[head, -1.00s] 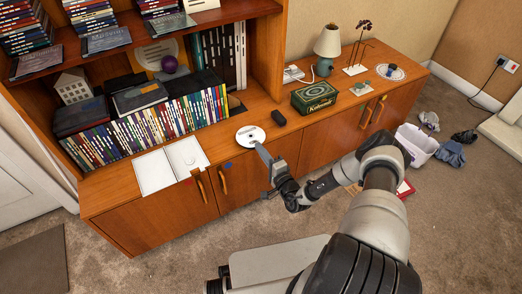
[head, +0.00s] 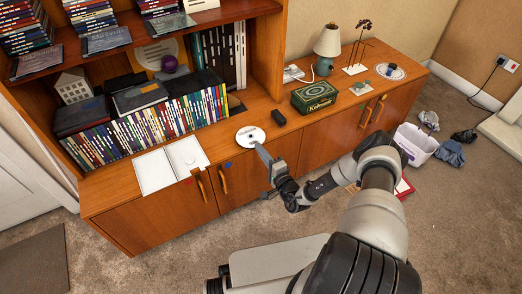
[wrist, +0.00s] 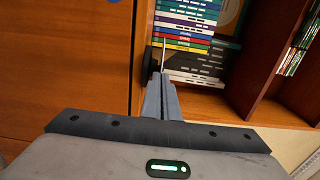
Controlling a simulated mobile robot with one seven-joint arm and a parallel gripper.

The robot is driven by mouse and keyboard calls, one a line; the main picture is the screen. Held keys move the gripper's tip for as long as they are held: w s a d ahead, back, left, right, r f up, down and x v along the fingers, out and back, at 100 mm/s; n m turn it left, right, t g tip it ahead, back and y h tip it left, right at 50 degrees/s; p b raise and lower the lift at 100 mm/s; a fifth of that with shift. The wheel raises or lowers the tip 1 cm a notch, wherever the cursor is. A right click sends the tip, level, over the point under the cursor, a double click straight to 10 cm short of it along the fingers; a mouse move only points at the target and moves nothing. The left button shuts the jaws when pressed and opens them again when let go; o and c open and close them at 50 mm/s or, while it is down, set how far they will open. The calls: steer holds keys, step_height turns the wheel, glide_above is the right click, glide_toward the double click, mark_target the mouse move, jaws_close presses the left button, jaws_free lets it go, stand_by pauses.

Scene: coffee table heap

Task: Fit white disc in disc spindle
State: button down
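The white disc (head: 247,138), with a dark centre, is beside the tip of my gripper (head: 261,149), over the front part of the cabinet top. In the wrist view the disc (wrist: 164,52) shows edge-on as a thin pale line between the fingertips. My gripper (wrist: 162,85) is shut on its edge. A white open case (head: 156,172) lies flat to the left of the disc, near the cabinet's front edge. The disc spindle (head: 190,161) seems to be the small mark in the case's right half; its detail is too small to tell.
A row of upright cases (head: 170,115) stands behind the open case. A small black object (head: 278,117) and a green tin (head: 314,98) are right of the disc. A lamp (head: 327,45) stands farther right. Bare wood lies between disc and case.

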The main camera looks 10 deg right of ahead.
steer(key=c, duration=2.5)
jaws_free()
steer(key=o, duration=0.5)
steer(key=shift+s, duration=0.15)
steer(key=shift+p+v, duration=1.6)
steer(key=shift+v, duration=1.3)
